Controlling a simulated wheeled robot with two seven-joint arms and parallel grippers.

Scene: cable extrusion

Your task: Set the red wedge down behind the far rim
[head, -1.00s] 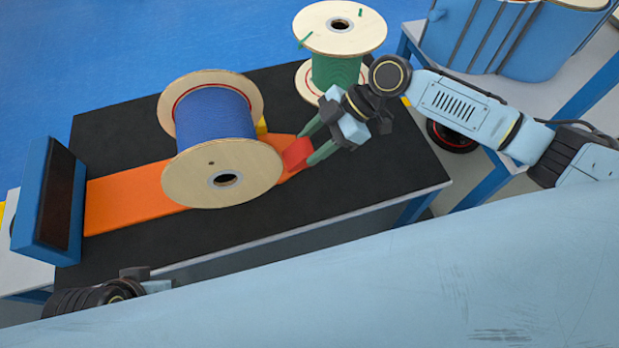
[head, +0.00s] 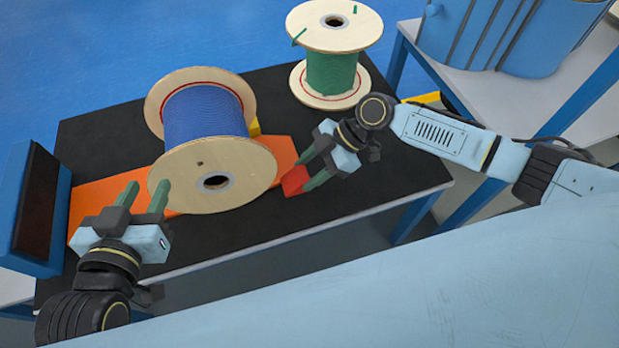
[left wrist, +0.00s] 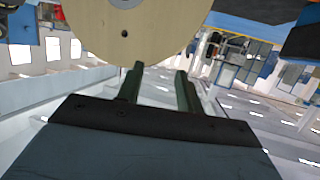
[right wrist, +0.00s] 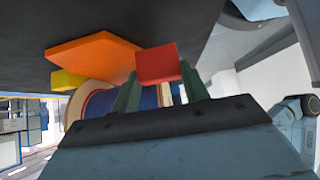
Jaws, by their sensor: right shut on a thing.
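The red wedge (head: 296,181) is between the fingertips of my right gripper (head: 312,172), right of the spool's near rim (head: 235,165) and apart from it. The wedge also shows in the right wrist view (right wrist: 158,64). The blue-cable spool (head: 205,118) lies on its side on an orange strip (head: 95,200). Its far rim (head: 165,95) is partly hidden by the cable. A yellow block (head: 255,128) shows partly behind the near rim. My left gripper (head: 144,190) is open and empty, close to the near rim's left side; its fingers also show in the left wrist view (left wrist: 159,78).
A green-cable spool (head: 332,72) stands upright at the table's back right. A blue block with a dark face (head: 35,210) is at the left end. The black table top (head: 375,185) is clear at the right. A blue bin (head: 520,35) stands on a side table.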

